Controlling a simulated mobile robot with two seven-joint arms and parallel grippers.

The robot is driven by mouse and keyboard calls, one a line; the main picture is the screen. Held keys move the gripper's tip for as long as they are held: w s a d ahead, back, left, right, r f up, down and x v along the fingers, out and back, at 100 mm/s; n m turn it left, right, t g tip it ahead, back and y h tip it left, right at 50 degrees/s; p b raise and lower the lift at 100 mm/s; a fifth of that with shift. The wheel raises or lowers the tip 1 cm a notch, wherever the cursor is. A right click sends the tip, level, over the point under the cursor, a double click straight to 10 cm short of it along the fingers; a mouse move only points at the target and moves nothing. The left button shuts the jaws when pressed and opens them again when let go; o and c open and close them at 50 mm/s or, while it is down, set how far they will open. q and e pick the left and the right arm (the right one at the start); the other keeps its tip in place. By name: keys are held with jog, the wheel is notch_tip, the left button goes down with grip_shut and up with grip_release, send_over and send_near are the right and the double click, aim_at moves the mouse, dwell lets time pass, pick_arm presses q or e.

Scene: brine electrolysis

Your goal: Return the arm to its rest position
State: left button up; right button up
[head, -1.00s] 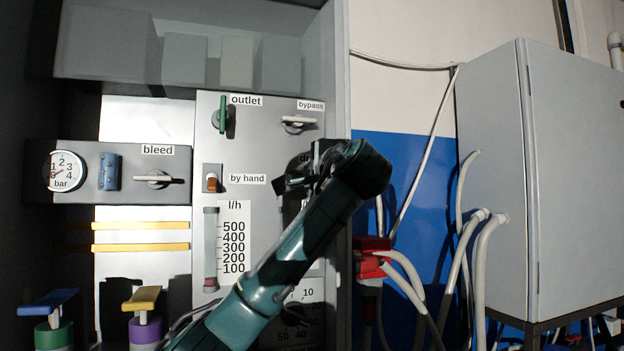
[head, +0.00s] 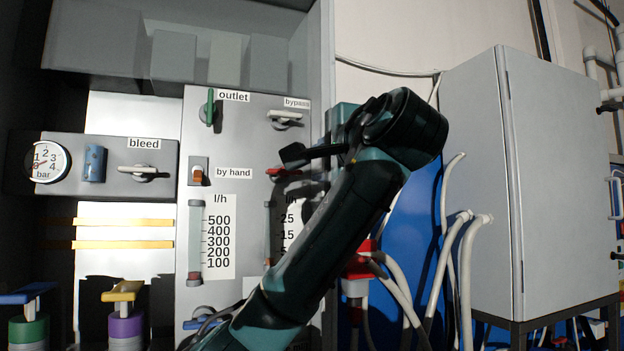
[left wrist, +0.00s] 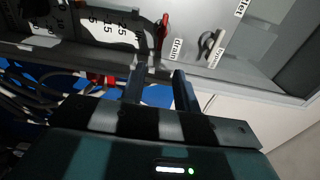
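My left arm crosses the front of the panel in the head view. Its gripper (head: 298,155) is in front of the panel's right part, its dark fingers pointing left, below the bypass handle (head: 285,115). In the left wrist view the two fingers of the gripper (left wrist: 158,85) stand apart with nothing between them. The red drain handle (left wrist: 162,32) and the pale bypass handle (left wrist: 213,47) lie beyond the fingertips, apart from them. The red handle (head: 283,172) also shows just below the gripper in the head view. My right gripper is not in view.
The panel also bears the green outlet handle (head: 210,107), the bleed handle (head: 143,170), the by-hand switch (head: 198,175) and a pressure gauge (head: 47,162). A grey cabinet (head: 535,170) stands at the right. Pale hoses (head: 440,270) run between it and the panel.

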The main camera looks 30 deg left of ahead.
pick_arm(q)
jog(key=shift+s+d, duration=0.3)
jog(key=shift+d, duration=0.1)
